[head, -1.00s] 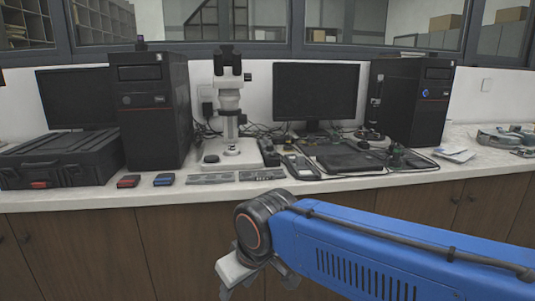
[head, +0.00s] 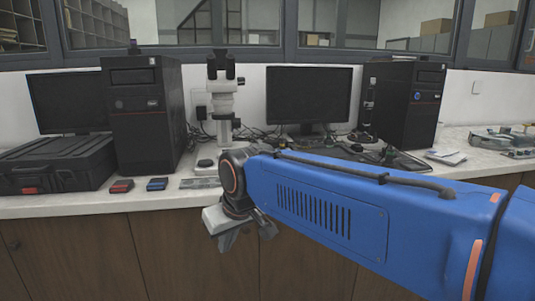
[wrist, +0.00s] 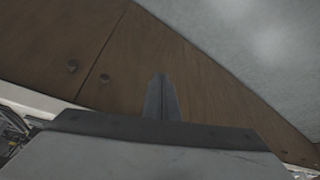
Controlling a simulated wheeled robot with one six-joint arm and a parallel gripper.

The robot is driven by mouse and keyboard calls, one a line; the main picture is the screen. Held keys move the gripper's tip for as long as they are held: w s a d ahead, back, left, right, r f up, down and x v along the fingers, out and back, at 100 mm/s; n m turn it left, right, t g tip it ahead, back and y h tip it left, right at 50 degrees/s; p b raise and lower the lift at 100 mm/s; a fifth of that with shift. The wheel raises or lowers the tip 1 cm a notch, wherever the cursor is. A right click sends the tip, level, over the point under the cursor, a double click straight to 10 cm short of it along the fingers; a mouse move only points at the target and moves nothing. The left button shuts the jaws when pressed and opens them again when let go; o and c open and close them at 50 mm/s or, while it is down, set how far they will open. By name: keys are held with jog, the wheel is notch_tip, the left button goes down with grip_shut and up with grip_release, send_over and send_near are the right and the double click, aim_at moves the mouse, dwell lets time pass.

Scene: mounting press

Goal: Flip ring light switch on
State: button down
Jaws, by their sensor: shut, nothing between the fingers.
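A white stereo microscope (head: 221,95) with black eyepieces stands on the bench between the left black tower and the middle monitor. My arm hides part of its base and the bench to its right. I cannot make out a ring light or its switch. My gripper (head: 236,236) hangs below my blue arm, in front of the bench's edge and lower than the bench top, apart from the microscope. In the wrist view the fingers of my gripper (wrist: 162,82) are together, with nothing between them, in front of the brown cabinet fronts.
A black case (head: 60,163), a red box (head: 121,186) and a blue box (head: 157,184) lie along the bench front. Black towers (head: 145,115) (head: 402,103) flank the microscope and the monitor (head: 308,95). Brown cabinets (head: 90,250) lie below.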

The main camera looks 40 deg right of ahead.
jog(key=w+d+r+m+h, duration=0.2)
jog(key=w+d+r+m, duration=0.1)
jog(key=w+d+r, duration=0.9)
jog(key=w+d+r+m, duration=0.1)
jog(key=d+r, duration=0.3)
jog(key=d, duration=0.6)
jog(key=w+d+r+m+t+h, duration=0.1)
jog(key=w+d+r, duration=0.2)
jog(key=d, duration=0.6)
notch_tip(320, 180, up, 2)
jog(key=shift+w+d+r+h, duration=0.2)
jog(key=shift+w+d+h, duration=0.1)
jog(key=shift+d, duration=0.05)
jog(key=x, duration=0.4)
jog(key=s+x, duration=0.1)
jog(key=x, duration=0.3)
jog(key=f+x, duration=0.1)
jog(key=x, duration=0.3)
jog(key=shift+s+a+f, duration=0.1)
jog(key=shift+s+a, duration=0.1)
jog(key=shift+a, duration=0.25)
jog(key=shift+f, duration=0.65)
jog(key=shift+s, duration=0.1)
